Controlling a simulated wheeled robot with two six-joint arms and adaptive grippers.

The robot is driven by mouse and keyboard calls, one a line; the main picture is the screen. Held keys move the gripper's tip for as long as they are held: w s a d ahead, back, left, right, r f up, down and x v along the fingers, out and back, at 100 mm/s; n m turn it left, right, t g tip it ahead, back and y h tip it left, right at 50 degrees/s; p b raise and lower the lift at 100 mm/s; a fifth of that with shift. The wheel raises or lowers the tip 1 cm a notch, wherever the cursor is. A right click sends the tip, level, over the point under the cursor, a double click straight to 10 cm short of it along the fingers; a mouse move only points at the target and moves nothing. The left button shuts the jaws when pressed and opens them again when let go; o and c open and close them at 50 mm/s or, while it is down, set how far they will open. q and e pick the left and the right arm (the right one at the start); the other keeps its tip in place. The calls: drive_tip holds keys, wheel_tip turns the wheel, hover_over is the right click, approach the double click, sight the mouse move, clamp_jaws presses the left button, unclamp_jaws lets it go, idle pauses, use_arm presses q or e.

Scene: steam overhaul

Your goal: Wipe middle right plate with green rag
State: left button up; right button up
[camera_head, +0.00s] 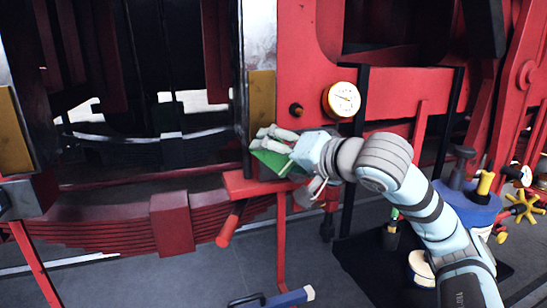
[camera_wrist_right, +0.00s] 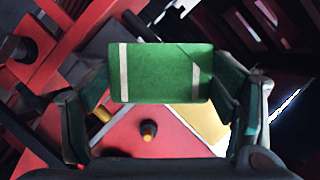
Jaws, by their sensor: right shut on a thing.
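The green rag (camera_head: 272,161) hangs from my right gripper (camera_head: 263,139), which is shut on it. In the right wrist view, the green rag (camera_wrist_right: 158,72), with pale stripes, spans between the fingers of my right gripper (camera_wrist_right: 165,90). A dull yellow plate (camera_head: 262,98) stands upright on the red frame, just above the fingertips. Part of a yellow plate (camera_wrist_right: 203,118) also shows behind the rag in the wrist view. Whether the rag touches the plate cannot be told. Another yellow plate (camera_head: 14,130) is at the far left. My left gripper is not in view.
A round gauge (camera_head: 341,99) and a dark knob (camera_head: 296,110) sit on the red frame to the right of the plate. A red ledge (camera_head: 240,184) is below the gripper. A blue round container (camera_head: 467,207) with tools stands at the right. A blue-handled tool (camera_head: 284,298) lies low in front.

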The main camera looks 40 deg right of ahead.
drive_tip(key=shift+s+a+b, duration=0.2)
drive_tip(key=shift+s+b, duration=0.1)
drive_tip(key=shift+s, duration=0.25)
drive_tip(key=shift+s+a+b, duration=0.2)
drive_tip(key=shift+s+b, duration=0.1)
drive_tip(key=shift+s, duration=0.25)
drive_tip(key=shift+s+a, duration=0.1)
drive_tip(key=shift+s, duration=0.25)
drive_tip(key=shift+w, duration=0.2)
